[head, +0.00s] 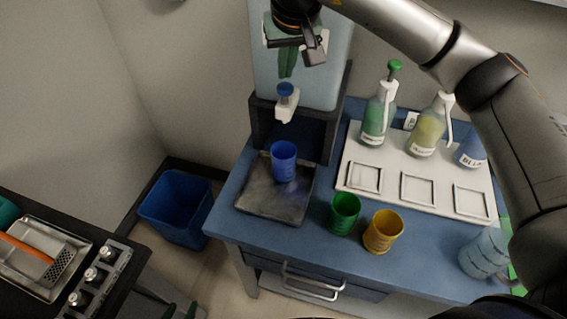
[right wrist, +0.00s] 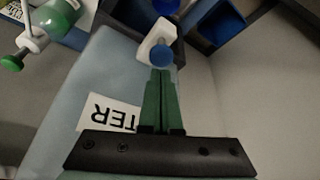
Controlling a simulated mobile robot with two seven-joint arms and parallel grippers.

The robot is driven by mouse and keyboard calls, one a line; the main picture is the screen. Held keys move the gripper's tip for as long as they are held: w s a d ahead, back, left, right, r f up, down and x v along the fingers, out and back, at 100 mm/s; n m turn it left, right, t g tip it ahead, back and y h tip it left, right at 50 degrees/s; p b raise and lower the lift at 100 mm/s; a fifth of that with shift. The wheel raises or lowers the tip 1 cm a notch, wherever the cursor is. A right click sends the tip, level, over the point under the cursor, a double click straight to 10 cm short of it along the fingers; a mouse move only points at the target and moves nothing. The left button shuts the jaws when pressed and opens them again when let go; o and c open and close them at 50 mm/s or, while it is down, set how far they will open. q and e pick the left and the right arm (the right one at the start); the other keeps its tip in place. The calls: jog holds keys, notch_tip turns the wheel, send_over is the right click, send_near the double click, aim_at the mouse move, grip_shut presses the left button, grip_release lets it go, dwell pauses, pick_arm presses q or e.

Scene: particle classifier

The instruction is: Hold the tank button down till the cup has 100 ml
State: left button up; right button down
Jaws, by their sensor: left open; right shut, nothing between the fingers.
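The pale blue water tank (head: 322,65) stands at the back of the blue table. Its white spout (head: 285,106) carries a round blue button (head: 286,89), also seen in the right wrist view (right wrist: 162,55). The blue cup (head: 284,163) stands upright below the spout on a dark grey tray (head: 254,196); its liquid level cannot be read. My right gripper (head: 287,74) is shut and empty, its green fingertips just above the button; I cannot tell whether they touch it. My left gripper (head: 180,312) is open at the bottom edge, mostly out of view.
Green (head: 344,214) and yellow (head: 383,232) cups stand right of the tray. A white rack (head: 392,167) holds pump bottles behind them. A clear jug (head: 482,256) is at the right. A blue bin (head: 177,208) stands on the floor left of the table.

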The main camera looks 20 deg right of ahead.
jog(key=shift+f, duration=0.2)
jog(key=shift+f+b, duration=1)
jog(key=shift+f, duration=0.25)
dwell(0.7)
notch_tip(320, 180, up, 7)
jog(key=p, duration=0.5)
jog(key=shift+r+p, duration=0.15)
jog(key=shift+p, duration=0.15)
dwell(1.1)
